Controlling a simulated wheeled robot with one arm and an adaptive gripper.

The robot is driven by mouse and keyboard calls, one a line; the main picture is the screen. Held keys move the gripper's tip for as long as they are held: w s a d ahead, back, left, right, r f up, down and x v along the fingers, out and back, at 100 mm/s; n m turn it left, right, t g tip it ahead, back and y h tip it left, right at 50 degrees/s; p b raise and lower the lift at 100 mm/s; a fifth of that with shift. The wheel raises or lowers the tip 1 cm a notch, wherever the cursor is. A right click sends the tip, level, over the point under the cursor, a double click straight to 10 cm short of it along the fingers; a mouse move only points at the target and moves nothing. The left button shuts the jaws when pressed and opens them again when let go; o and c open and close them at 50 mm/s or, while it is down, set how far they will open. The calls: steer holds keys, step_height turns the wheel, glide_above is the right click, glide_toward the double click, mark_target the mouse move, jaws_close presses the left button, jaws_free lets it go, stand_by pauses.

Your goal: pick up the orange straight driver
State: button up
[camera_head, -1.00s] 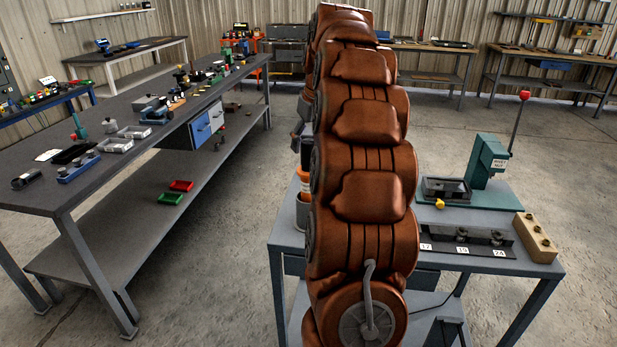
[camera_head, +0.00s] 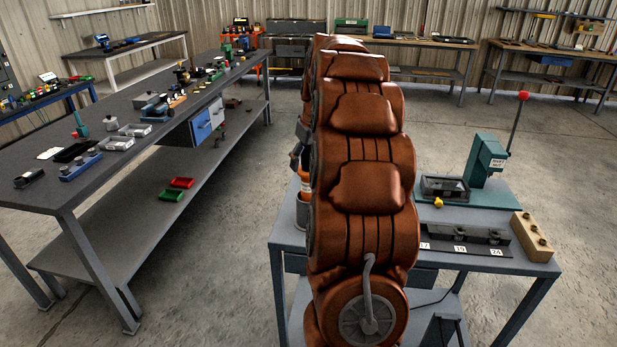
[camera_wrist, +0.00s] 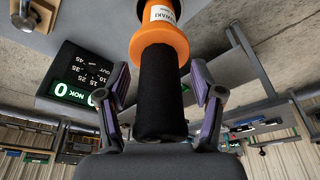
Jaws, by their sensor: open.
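The orange straight driver (camera_wrist: 160,42) stands in the middle of the wrist view, with a black grip (camera_wrist: 160,95), an orange collar and a white label. My gripper (camera_wrist: 160,76) is open, with one finger on each side of the black grip. Gaps show between the fingers and the grip, so it is not held. In the head view, a sliver of the driver (camera_head: 307,185) shows at the left edge of the near bench, beside my arm. My arm hides most of it and the gripper there.
A dark display (camera_wrist: 75,92) with a green "NOK" field lies left of the driver. The near bench (camera_head: 480,215) carries a green press (camera_head: 484,160), a numbered socket rail (camera_head: 460,243) and a wooden block (camera_head: 532,235). A long bench (camera_head: 60,200) stands left across an open aisle.

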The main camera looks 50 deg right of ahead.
steer(key=shift+c, duration=0.3)
jaws_close()
stand_by(0.3)
